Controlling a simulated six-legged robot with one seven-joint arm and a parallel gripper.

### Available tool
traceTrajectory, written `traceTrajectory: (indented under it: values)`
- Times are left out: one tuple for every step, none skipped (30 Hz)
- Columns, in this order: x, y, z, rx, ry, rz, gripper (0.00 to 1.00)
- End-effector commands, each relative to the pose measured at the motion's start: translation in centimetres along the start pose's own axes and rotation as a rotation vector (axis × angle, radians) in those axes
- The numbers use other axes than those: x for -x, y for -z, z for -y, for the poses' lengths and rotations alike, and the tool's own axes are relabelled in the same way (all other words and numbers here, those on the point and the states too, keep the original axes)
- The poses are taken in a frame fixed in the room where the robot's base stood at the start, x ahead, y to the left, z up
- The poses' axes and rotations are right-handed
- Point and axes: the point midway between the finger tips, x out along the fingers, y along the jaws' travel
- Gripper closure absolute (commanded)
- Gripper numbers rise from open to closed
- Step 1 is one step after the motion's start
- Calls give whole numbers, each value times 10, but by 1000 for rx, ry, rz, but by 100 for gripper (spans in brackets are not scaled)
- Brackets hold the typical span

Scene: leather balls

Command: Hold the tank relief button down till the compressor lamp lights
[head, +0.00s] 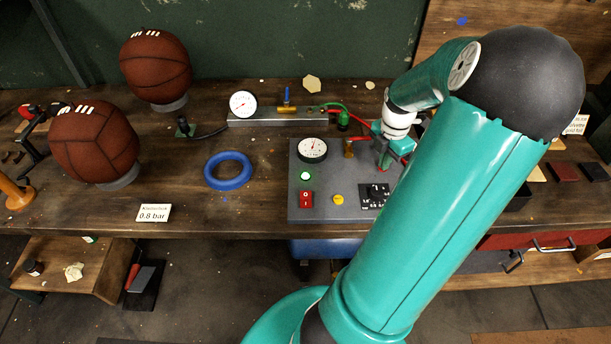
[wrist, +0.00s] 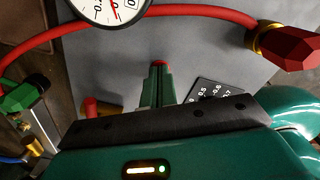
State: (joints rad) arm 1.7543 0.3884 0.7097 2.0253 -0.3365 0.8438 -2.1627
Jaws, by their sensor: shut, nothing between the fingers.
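The grey compressor panel (head: 330,215) stands on the bench. On it are a green lamp (head: 305,176) that looks bright, a red rocker switch (head: 305,200), a round yellow button (head: 338,199) and a black dial (head: 375,195). No readable label marks the tank relief button. My gripper (head: 384,165) is over the panel's right part, above the dial in the picture. In the wrist view its fingers (wrist: 160,80) are together and empty. A small red spot (wrist: 162,62) shows at their tips; I cannot tell whether it is a button or whether they touch it.
The panel's gauge (head: 312,150) also shows in the wrist view (wrist: 112,6). A red hose (wrist: 190,12) arches past my fingers to a red coupling (wrist: 292,48). Two brown balls (head: 95,142) sit on stands at left. A blue ring (head: 228,171) and a "0.8 bar" card (head: 154,213) lie left of the panel.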

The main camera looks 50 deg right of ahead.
Motion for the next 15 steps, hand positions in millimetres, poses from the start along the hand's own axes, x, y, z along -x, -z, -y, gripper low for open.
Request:
traceTrajectory:
  values:
    - [2, 0, 0, 0, 0, 1, 100]
    - [4, 0, 0, -1, 0, 1, 100]
    - [8, 0, 0, 0, 0, 2, 100]
    - [12, -1, 0, 0, 0, 3, 100]
    - [16, -1, 0, -1, 0, 4, 100]
    - [22, -1, 0, -2, -1, 4, 100]
    - [26, -1, 0, -1, 0, 4, 100]
    - [30, -1, 0, 0, 0, 4, 100]
    - [36, -1, 0, -2, -1, 4, 100]
    - [40, 0, 0, -1, 0, 3, 100]
    - [44, 0, 0, 0, 0, 3, 100]
    - [49, -1, 0, 0, -1, 4, 100]
    - [52, 0, 0, 0, -1, 4, 100]
    - [55, 0, 0, 0, 0, 3, 100]
    - [58, 0, 0, 0, 0, 2, 100]
